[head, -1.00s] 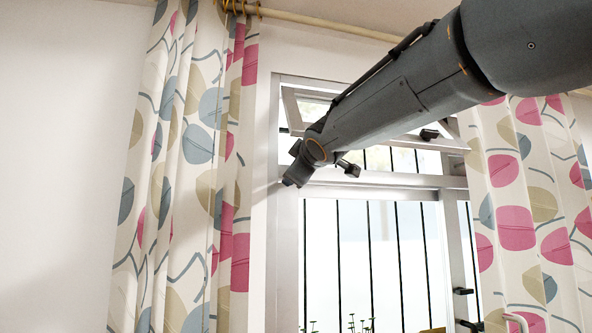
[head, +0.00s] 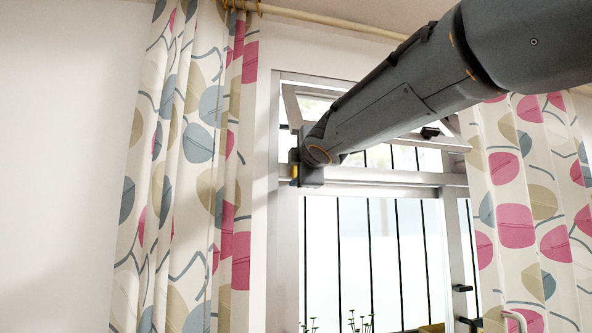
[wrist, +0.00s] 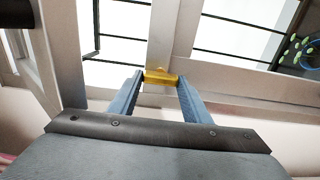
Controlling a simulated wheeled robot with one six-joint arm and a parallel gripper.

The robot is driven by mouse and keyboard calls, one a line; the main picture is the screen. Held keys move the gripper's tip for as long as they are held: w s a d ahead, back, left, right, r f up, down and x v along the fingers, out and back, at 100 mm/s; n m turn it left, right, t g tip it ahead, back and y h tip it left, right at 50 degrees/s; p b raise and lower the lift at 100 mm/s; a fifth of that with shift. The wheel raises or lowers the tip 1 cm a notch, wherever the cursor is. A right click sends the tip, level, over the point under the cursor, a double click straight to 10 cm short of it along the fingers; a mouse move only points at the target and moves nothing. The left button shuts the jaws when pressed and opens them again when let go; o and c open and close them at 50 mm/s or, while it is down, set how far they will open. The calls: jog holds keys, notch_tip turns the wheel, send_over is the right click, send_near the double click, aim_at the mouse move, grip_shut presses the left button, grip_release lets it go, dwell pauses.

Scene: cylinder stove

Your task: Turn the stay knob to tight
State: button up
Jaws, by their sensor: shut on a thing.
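A small brass-yellow piece, which looks like the stay knob (wrist: 160,76), sits on the pale window frame between the tips of my two blue fingers in the wrist view. My gripper (wrist: 161,80) is shut on it, with a finger on each side. In the head view a bit of the yellow knob (head: 294,172) shows at the left edge of my gripper (head: 301,174), by the upper left of the window. My wrist hides most of the knob there. Whether it is loose or tight cannot be told.
The upper window sash (head: 455,142) is tilted open, with a black handle (head: 430,132). Patterned curtains hang at the left (head: 190,180) and right (head: 530,200), close to the window. Dark bars (head: 369,250) stand behind the glass. The wall at far left is bare.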

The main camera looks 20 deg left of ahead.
dwell(0.4)
jog(key=o, duration=1)
jog(key=shift+o, duration=0.2)
jog(key=shift+s, duration=0.1)
jog(key=b+v, duration=0.1)
jog(key=v, duration=0.6)
jog(key=shift+s+d, duration=0.15)
jog(key=shift+s, duration=0.1)
jog(key=shift+f, duration=0.1)
